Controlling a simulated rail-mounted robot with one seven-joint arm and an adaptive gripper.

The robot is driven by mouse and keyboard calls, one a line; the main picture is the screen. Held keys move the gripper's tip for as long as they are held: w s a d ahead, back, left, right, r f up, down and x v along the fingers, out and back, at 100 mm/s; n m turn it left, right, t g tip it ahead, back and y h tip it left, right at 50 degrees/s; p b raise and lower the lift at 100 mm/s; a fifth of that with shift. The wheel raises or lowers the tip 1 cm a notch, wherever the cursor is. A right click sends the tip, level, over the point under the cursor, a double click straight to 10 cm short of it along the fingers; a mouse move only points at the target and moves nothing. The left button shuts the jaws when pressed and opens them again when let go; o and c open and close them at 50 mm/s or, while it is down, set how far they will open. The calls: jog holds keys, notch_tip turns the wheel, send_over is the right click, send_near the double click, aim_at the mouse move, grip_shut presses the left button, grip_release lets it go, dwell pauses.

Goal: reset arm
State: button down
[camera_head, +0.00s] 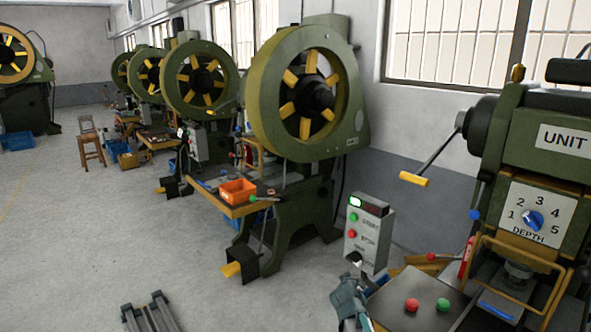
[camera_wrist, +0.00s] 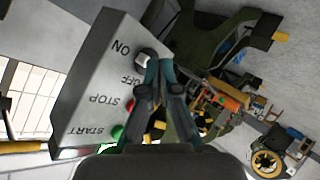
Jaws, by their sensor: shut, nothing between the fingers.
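My gripper (camera_head: 351,284) is at the bottom of the head view, just below a grey control box (camera_head: 384,240). In the wrist view my gripper (camera_wrist: 160,62) is shut, with its two fingers together and nothing between them. The fingertips appear beside the box's dark knob (camera_wrist: 144,57), near the ON and OFF lettering; I cannot tell whether they touch it. The box (camera_wrist: 98,75) appears upside down there, with a red STOP button and a green START button (camera_wrist: 117,132) partly behind the gripper.
A green press (camera_head: 530,165) with a depth dial stands at the right, with a panel of red and green buttons (camera_head: 427,306) in front. Another press (camera_head: 300,100) stands behind the box, with an orange bin (camera_head: 238,188) on its table. Open floor (camera_head: 90,240) lies left.

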jog(key=s+a+f+m+g+y, duration=0.1)
jog(key=s+f+g, duration=0.5)
jog(key=s+f, duration=0.7)
jog(key=s+a+f+m+g+y, duration=0.1)
jog(key=s+f+g, duration=0.5)
jog(key=s+f, duration=0.7)
jog(key=s+a+f+m+g+y, duration=0.1)
jog(key=s+f+g, duration=0.5)
jog(key=s, duration=2.6)
notch_tip(320, 180, down, 7)
jog(key=shift+s+a+r+m+y, duration=0.1)
jog(key=shift+s+a+m+y, duration=0.1)
jog(key=shift+a+m+y, duration=0.35)
